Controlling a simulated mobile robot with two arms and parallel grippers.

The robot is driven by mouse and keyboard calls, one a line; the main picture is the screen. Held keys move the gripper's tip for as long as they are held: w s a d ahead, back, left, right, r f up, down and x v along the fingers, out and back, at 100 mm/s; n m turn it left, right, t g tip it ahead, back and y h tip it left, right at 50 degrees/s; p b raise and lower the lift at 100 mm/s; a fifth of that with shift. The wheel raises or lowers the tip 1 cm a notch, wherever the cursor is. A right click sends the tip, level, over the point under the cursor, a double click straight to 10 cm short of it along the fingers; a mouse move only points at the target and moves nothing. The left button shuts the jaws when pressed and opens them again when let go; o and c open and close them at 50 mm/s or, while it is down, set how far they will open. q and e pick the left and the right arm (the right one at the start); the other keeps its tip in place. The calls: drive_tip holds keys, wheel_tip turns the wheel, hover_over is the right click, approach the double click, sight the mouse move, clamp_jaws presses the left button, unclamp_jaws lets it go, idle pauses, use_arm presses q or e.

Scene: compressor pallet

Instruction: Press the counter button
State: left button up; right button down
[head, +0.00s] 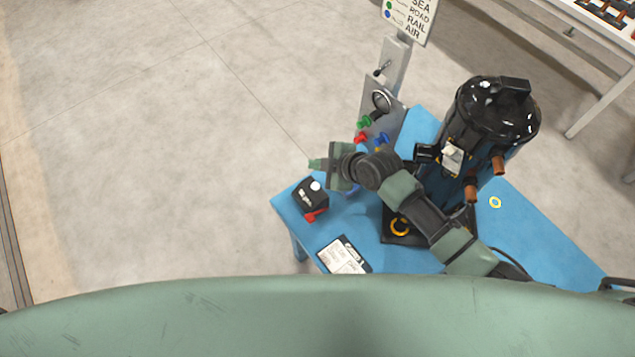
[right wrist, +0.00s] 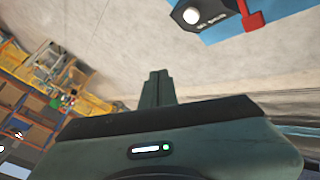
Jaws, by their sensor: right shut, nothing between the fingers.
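The counter is a small black box (head: 308,200) with a round white button (head: 315,186) on top and a red part (head: 316,215) at its side. It stands at the left end of the blue table (head: 375,222). My right gripper (head: 314,163) is shut and empty, its fingers pointing left, just above the counter in the picture and apart from it. My left gripper is not in view.
A black compressor tank (head: 492,112) with copper-coloured fittings stands on the table to the right. A grey post panel with coloured knobs (head: 364,121) and a sign (head: 411,15) is behind my right gripper. A printed card (head: 343,255) lies at the front. Open floor (head: 150,150) is to the left.

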sight(318, 188)
drive_tip(key=f+b, duration=0.3)
drive_tip(key=f, duration=0.1)
drive_tip(key=f+b, duration=0.4)
drive_tip(key=shift+w+d+f, duration=0.15)
drive_tip(key=shift+d+f, duration=0.05)
drive_tip(key=shift+f+b, duration=0.3)
drive_tip(key=shift+b, duration=0.05)
use_arm(q)
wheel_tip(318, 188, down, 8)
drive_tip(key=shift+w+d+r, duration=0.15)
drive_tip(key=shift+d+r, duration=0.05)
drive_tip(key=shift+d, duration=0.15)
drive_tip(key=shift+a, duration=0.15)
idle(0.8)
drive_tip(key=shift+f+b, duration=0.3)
drive_tip(key=shift+b, duration=0.05)
use_arm(e)
drive_tip(key=shift+f, duration=0.4)
